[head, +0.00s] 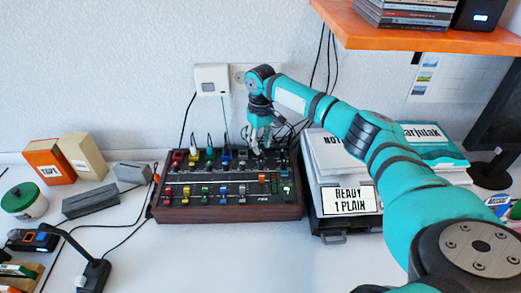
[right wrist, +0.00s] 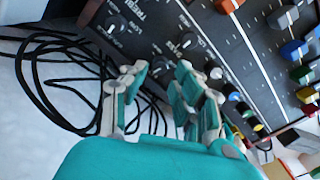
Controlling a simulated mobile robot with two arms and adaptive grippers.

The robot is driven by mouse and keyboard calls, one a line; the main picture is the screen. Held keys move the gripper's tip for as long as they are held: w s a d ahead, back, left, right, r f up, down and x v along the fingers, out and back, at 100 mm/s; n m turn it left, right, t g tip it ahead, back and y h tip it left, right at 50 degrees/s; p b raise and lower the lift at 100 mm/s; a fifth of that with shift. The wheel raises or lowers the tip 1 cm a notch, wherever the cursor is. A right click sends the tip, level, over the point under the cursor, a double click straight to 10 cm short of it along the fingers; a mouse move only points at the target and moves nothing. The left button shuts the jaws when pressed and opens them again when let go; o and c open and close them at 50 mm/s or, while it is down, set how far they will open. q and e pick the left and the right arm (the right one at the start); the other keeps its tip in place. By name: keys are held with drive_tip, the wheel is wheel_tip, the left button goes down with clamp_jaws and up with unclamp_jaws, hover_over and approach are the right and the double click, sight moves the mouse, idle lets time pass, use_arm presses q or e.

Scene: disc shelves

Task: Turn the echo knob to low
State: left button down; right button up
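The mixer (head: 170,212), a black panel with wooden sides, sits on the desk in the head view. It carries coloured sliders and knobs. My right gripper (head: 262,140) points down over its back right part. In the right wrist view, my right gripper (right wrist: 160,88) has its fingers apart at the panel's edge. A dark knob (right wrist: 158,68) shows between the fingertips, partly hidden; I cannot tell whether they touch it. Another knob (right wrist: 189,41) and one farther left (right wrist: 116,26) have small printed labels. I cannot read which one is echo. My left gripper is not in view.
Black cables (right wrist: 75,95) lie beside the mixer near my right gripper. An orange shelf (head: 400,35) hangs above right. Grey blocks (head: 90,201) lie to the left.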

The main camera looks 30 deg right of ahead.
sight(261, 152)
drive_tip(key=shift+f, duration=1.65)
